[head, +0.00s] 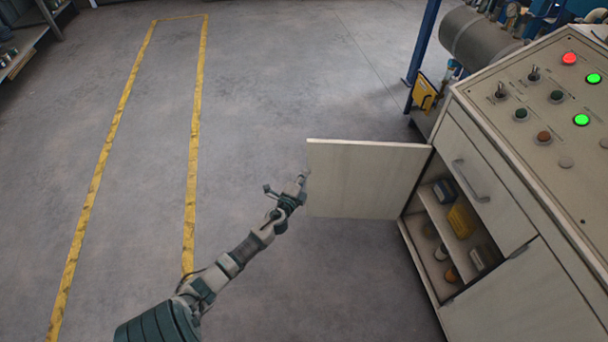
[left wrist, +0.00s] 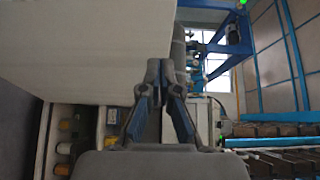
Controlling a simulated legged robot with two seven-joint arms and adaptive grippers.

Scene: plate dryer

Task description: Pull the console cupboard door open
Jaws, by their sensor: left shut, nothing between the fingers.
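The console cupboard door (head: 365,180) is a pale panel swung wide open, standing out to the left of the console (head: 500,200). Its free edge is at the left. My left gripper (head: 305,174) is at that free edge, shut with nothing between its fingers. I cannot tell whether it touches the door. In the left wrist view the shut fingers (left wrist: 158,65) point toward the door panel (left wrist: 90,45), which fills the upper left. The open cupboard (head: 445,240) shows shelves with several small items. My right gripper is in neither view.
The console top carries lamps and switches (head: 545,100). A blue frame with a grey cylinder (head: 478,40) stands behind. The grey floor at the left, with yellow lines (head: 193,130), is clear.

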